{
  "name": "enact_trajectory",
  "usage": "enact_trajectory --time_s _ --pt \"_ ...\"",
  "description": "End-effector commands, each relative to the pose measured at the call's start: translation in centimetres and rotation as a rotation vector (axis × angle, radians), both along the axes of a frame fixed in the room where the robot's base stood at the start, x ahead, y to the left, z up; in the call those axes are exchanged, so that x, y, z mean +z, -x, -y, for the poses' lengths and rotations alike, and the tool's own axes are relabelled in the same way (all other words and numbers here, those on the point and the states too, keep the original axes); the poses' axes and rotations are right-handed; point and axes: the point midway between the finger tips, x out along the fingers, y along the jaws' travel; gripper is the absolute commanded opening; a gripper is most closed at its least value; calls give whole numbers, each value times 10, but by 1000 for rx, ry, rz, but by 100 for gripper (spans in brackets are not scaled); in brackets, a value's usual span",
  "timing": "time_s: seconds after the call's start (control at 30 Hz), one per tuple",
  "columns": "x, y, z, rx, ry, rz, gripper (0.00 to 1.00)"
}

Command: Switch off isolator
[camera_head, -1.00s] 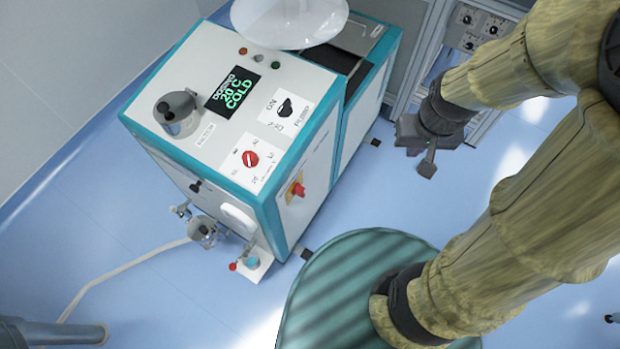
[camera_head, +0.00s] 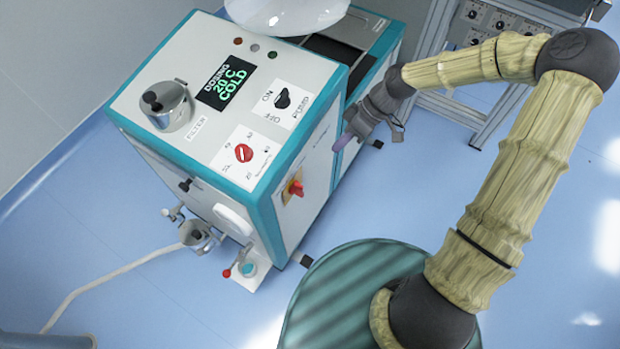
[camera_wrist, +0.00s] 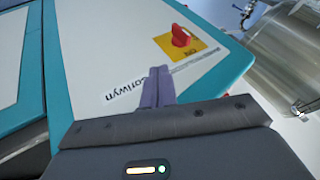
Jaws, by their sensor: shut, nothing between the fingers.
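The isolator is a red rotary handle on a yellow plate (camera_head: 293,188) on the white side panel of the machine. In the wrist view the red handle (camera_wrist: 181,36) stands upright on its yellow plate, above and right of my fingertips. My gripper (camera_head: 338,146) is shut and empty, right of the machine and above and right of the isolator in the head view. In the wrist view the purple fingers (camera_wrist: 158,76) point at the side panel, over a printed name. They are apart from the handle; whether they touch the panel I cannot tell.
The machine (camera_head: 230,150) has a dosing display (camera_head: 227,83), a pump switch (camera_head: 284,97), a red dial (camera_head: 243,152) and a metal filter pot (camera_head: 166,106) on top. A grey frame with knobs (camera_head: 487,40) stands behind my arm. Blue floor (camera_head: 560,230) is clear at right.

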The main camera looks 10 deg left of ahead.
Motion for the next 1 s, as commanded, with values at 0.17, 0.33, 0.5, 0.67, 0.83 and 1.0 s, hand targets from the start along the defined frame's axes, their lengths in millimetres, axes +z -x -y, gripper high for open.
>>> enact_trajectory --time_s 0.17,0.33,0.5,0.67,0.83,1.0 --pt "0 -2 -2 10 -17 6 0" --pt "0 -2 -2 9 -16 5 0" --pt "-6 1 -6 9 -15 4 0" --pt "-22 8 -16 12 -13 1 0" --pt "-46 16 -32 11 -14 1 0" --pt "-70 25 -48 11 -14 2 0"
